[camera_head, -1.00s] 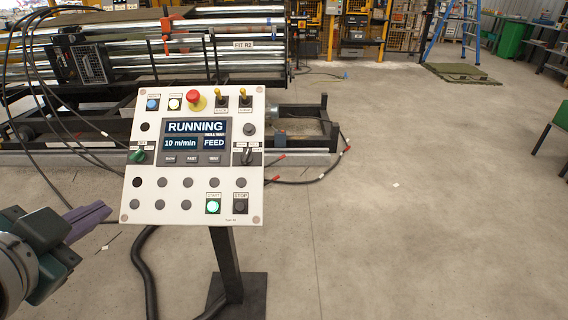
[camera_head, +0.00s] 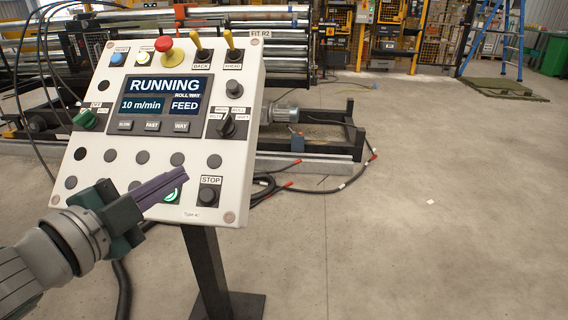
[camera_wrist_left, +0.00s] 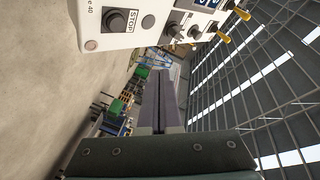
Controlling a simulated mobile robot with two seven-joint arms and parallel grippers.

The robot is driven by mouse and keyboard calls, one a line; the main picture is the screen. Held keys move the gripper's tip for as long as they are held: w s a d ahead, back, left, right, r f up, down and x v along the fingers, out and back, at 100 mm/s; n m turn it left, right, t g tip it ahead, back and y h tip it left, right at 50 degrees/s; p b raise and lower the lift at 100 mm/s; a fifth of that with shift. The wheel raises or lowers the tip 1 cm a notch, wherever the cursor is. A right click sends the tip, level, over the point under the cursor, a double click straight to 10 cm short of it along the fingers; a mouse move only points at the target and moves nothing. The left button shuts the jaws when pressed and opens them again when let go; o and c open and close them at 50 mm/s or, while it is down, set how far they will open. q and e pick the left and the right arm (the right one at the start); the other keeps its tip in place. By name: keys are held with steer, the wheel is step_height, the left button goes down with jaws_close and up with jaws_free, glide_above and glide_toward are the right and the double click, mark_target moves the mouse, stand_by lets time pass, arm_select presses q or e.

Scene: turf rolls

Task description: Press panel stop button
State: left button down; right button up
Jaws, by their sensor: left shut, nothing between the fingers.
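The control panel (camera_head: 235,165) is a tilted white board on a dark post. Its black stop button (camera_head: 208,195) sits at the lower right under a STOP label. In the left wrist view the stop button (camera_wrist_left: 115,22) shows at the upper left, clear of the fingers. My left gripper (camera_head: 186,174) is shut and empty, its purple fingers in front of the panel's lower part, tips left of and slightly above the stop button, apart from it. The fingers partly cover the green-lit start button (camera_head: 172,196). The display (camera_head: 160,98) reads RUNNING, 10 m/min, FEED. My right gripper is not in view.
A red mushroom button (camera_head: 164,44), two yellow-tipped toggles (camera_head: 229,40) and a green knob (camera_head: 84,119) stand out from the panel. Black hoses (camera_head: 265,185) lie behind it. Machine rollers (camera_head: 285,45) stand at the back.

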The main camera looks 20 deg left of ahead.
mark_target(208, 195)
arm_select(q)
steer(key=shift+s, duration=0.1)
steer(key=shift+f, duration=0.1)
steer(key=shift+w+a+f+b, duration=0.25)
steer(key=shift+w+f+b, duration=0.8)
steer(key=shift+b, duration=0.35)
steer(key=shift+w+a+f+b, duration=0.2)
steer(key=shift+w+f+b, duration=0.6)
steer(key=shift+f+b, duration=0.5)
steer(key=shift+w+a+f+b, duration=0.25)
steer(key=shift+w+f+b, duration=0.7)
steer(key=shift+b, duration=0.55)
steer(key=shift+w+f+b, duration=0.25)
steer(key=shift+f+b, duration=0.05)
steer(key=shift+b, duration=0.05)
